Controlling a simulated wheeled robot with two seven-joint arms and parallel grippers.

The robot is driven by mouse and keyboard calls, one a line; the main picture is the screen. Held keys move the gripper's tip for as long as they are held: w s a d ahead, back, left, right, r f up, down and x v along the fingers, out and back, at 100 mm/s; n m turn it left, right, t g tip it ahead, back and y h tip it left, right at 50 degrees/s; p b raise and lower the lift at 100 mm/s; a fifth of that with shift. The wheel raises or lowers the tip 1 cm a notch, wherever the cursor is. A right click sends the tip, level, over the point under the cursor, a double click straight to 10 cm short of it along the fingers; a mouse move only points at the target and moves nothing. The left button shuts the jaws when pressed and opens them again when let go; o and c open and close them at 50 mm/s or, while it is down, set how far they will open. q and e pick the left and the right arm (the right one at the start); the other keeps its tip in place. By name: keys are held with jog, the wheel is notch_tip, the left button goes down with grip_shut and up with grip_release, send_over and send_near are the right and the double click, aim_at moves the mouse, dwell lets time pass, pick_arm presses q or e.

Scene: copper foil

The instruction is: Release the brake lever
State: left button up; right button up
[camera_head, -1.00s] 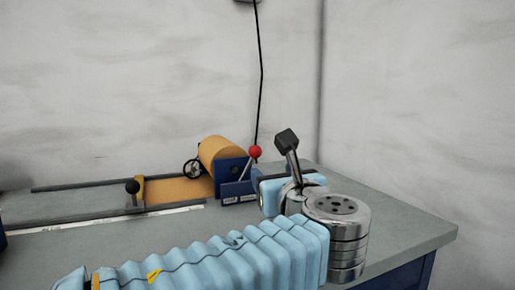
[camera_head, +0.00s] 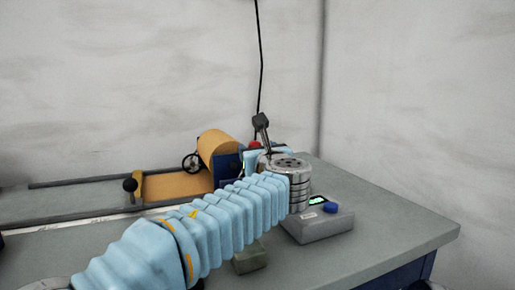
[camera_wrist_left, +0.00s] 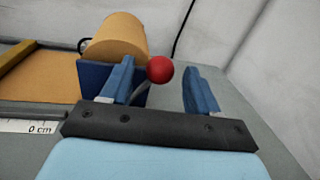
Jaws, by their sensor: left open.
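The brake lever has a red ball knob (camera_wrist_left: 160,69) on a thin rod beside the blue bracket of the copper roll. The fingers are apart and open; I cannot tell whether either touches the lever. My right gripper is not in view.
The copper foil roll (camera_head: 218,147) stands at the back with foil running left. A grey box with a display and blue button (camera_head: 330,208) sits right of my arm. The table's right side (camera_head: 405,225) is clear.

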pick_arm(q)
jog(key=shift+w, duration=0.1)
grip_shut()
dwell(0.3)
jog(key=shift+a, duration=0.1)
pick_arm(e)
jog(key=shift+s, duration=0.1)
